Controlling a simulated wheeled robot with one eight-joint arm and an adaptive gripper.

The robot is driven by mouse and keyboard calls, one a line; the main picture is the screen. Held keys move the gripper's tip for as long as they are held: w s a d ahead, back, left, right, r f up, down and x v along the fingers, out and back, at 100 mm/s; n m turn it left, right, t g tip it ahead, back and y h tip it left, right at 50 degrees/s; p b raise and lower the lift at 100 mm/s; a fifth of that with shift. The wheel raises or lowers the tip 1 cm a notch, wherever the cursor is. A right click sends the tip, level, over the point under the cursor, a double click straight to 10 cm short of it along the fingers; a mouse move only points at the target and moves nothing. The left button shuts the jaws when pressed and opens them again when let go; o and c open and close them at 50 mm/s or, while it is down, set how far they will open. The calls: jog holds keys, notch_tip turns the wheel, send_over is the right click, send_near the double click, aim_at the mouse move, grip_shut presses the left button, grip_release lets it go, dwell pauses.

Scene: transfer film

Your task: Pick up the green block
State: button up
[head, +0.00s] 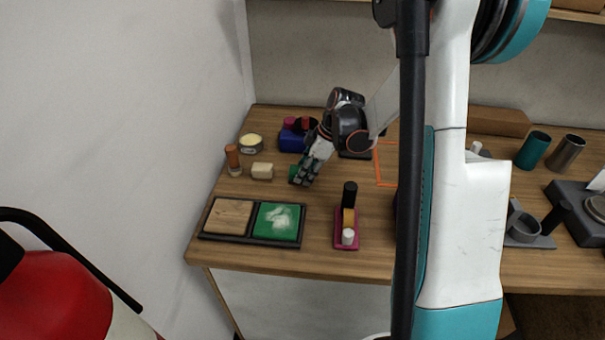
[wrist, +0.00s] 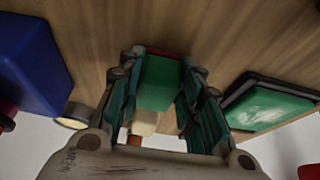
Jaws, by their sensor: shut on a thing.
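The green block (wrist: 158,84) sits between the two fingers of my gripper (wrist: 157,100) in the wrist view, with a dark red edge at its far side. In the head view the green block (head: 294,173) shows partly behind my gripper (head: 305,175), at the table's left part. My gripper is shut on the block. The fingers hide part of the block, and I cannot tell whether it touches the table.
A cream block (head: 262,171), an orange-brown bottle (head: 233,160) and a blue box (head: 291,140) stand nearby. A black tray (head: 250,239) with a wooden and a green panel lies in front. A magenta holder (head: 346,240) with upright items stands to its right.

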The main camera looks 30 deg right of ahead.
notch_tip(320, 180, up, 20)
jog(key=p, duration=0.5)
jog(key=shift+p, duration=0.4)
